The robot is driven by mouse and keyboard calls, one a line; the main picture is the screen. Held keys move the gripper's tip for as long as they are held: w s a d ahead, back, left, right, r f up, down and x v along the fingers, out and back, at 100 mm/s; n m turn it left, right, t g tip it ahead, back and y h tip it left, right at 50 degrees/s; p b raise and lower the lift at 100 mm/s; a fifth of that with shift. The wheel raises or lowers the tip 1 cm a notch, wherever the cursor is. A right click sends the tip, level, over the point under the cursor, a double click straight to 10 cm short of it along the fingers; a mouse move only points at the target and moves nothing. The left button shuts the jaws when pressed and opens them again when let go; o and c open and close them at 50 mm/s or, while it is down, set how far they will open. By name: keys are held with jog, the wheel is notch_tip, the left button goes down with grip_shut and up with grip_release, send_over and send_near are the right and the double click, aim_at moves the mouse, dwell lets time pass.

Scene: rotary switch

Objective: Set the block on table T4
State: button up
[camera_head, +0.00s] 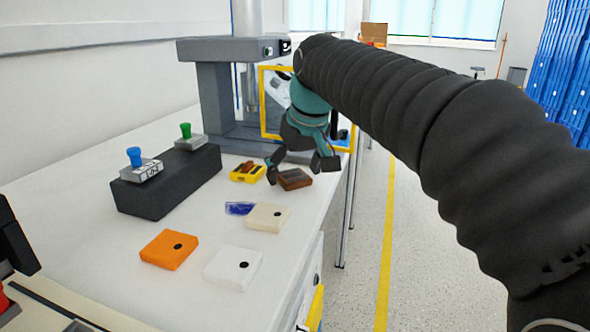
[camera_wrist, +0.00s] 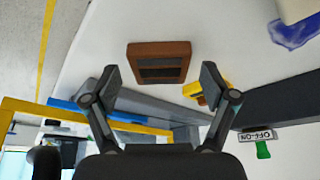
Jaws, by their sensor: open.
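A brown block (camera_head: 294,179) with a dark inset lies on the white table (camera_head: 90,215), close to its right edge. My gripper (camera_head: 299,169) is open just above and around the block in the head view. In the wrist view, the block (camera_wrist: 159,50) lies beyond the two spread fingertips of my gripper (camera_wrist: 160,80), centred between them, with no visible contact. No label T4 can be read on any table in view.
A yellow tray (camera_head: 247,173) with brown pieces stands left of the block. Orange (camera_head: 168,249), white (camera_head: 233,267) and cream (camera_head: 268,217) pads and a blue item (camera_head: 239,208) lie nearer. The floor right is clear.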

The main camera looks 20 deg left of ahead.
jog(key=shift+s+d+r, duration=0.1)
jog(key=shift+r, duration=0.45)
jog(key=s+d, duration=0.2)
jog(key=d, duration=0.1)
jog(key=s+d, duration=0.3)
jog(key=s+d+b, duration=0.1)
jog(key=s+d, duration=0.1)
jog(key=d, duration=0.1)
jog(key=shift+s+d+r, duration=0.15)
jog(key=shift+s+d, duration=0.1)
jog(key=shift+s, duration=0.1)
jog(key=s+d+f+m+t+h, duration=0.1)
jog(key=s+d+f+m, duration=0.2)
jog(key=d+f, duration=0.3)
jog(key=s+d+f+m+t+h, duration=0.1)
jog(key=s+d+f+m, duration=0.2)
jog(key=d, duration=1.1)
jog(key=s+d+f+m+h, duration=0.1)
jog(key=s+d+f+m, duration=0.3)
jog(key=d+f, duration=0.6)
jog(key=shift+s+d+t+h, duration=0.3)
jog(key=shift+d+t, duration=0.05)
jog(key=shift+t, duration=0.05)
